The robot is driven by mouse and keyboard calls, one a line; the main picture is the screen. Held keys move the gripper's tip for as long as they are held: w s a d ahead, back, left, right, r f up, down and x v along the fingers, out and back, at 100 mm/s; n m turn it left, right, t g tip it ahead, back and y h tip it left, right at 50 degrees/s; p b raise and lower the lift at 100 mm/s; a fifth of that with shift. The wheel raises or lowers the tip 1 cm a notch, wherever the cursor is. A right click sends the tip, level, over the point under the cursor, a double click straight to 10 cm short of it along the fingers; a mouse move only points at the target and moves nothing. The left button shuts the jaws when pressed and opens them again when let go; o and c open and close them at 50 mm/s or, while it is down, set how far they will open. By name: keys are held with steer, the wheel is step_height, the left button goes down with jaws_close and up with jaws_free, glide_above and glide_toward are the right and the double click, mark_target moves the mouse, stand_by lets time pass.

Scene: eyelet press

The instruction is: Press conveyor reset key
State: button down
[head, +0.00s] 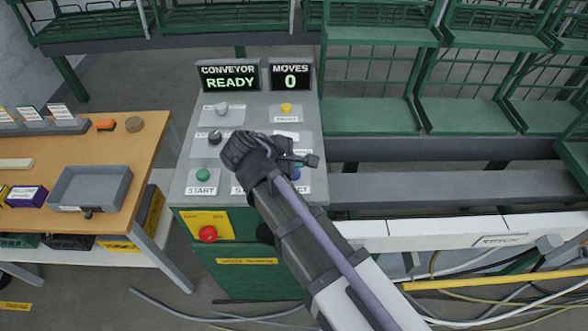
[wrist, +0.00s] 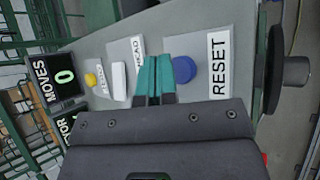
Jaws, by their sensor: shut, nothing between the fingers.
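The conveyor reset key is a round blue button (wrist: 184,70) beside a white RESET label (wrist: 218,66) in the wrist view. In the head view the blue button (head: 296,174) is partly hidden by my gripper. My gripper (wrist: 153,62) is shut with its teal fingertips together and empty. In the wrist view the fingertips appear just left of the blue button, over the panel; whether they touch the panel I cannot tell. The console screens read CONVEYOR READY (head: 229,77) and MOVES 0 (head: 290,76).
The panel also has a green START button (head: 203,174), a yellow button (head: 286,107), a black knob (head: 215,137) and a light knob (head: 221,108). A red stop button (head: 207,234) is on the front. A wooden table (head: 60,150) with a grey tray (head: 90,188) stands left.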

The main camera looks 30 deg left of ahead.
steer(key=shift+r, duration=0.1)
step_height(320, 180, up, 5)
steer(key=p, duration=0.5)
stand_by(0.6)
